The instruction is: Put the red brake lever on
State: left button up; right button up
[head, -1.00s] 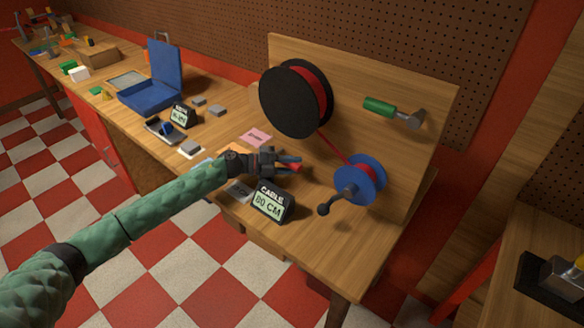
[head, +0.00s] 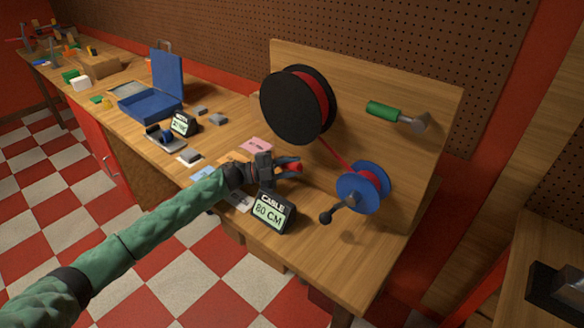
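A small red piece (head: 297,167), which looks like the red brake lever, shows at the front of the bench before the upright wooden board (head: 400,165). My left gripper (head: 296,166) comes in from the left, with its dark fingers apart and one on either side of the red piece. I cannot tell whether the fingers touch it; they hide part of it. A green-handled lever (head: 385,111) sits on the board. My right gripper is not in view.
A black reel (head: 290,105) feeds a red strip to a blue spool (head: 362,190) with a crank. A "CABLE 80 CM" display (head: 272,211) stands close in front of my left gripper. An open blue case (head: 150,104) lies farther left. The bench's front right corner is clear.

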pick_arm(q)
jog(key=o, duration=0.3)
